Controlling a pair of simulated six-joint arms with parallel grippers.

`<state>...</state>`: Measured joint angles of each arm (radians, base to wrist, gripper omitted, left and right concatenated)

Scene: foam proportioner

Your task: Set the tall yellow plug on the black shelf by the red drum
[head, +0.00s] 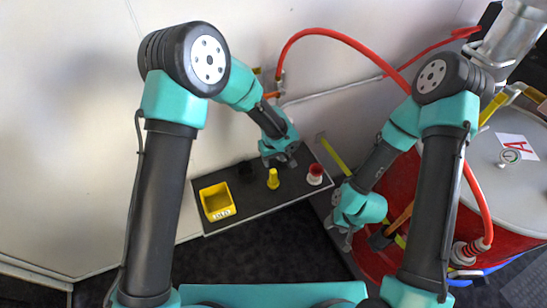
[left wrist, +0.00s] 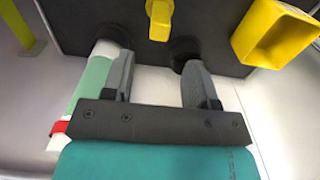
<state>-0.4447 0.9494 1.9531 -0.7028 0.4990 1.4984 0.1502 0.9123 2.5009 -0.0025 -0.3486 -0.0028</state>
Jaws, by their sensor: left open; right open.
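The tall yellow plug (head: 273,180) stands upright on the black shelf (head: 252,204), left of the red drum (head: 403,185). The plug (left wrist: 159,16) also shows at the top of the left wrist view, beyond the fingertips and apart from them. My left gripper (head: 281,160) is over the wall side of the shelf, behind the plug. In the left wrist view its two jaws (left wrist: 157,62) are apart with nothing held. My right gripper (head: 344,236) is open and empty beside the drum, right of the shelf.
A yellow bin (head: 217,202) sits at the shelf's left end. A red-and-white plug (head: 315,174) stands right of the yellow plug. A dark round piece (head: 246,169) lies behind the bin. A red hose (head: 320,32) arches over the wall.

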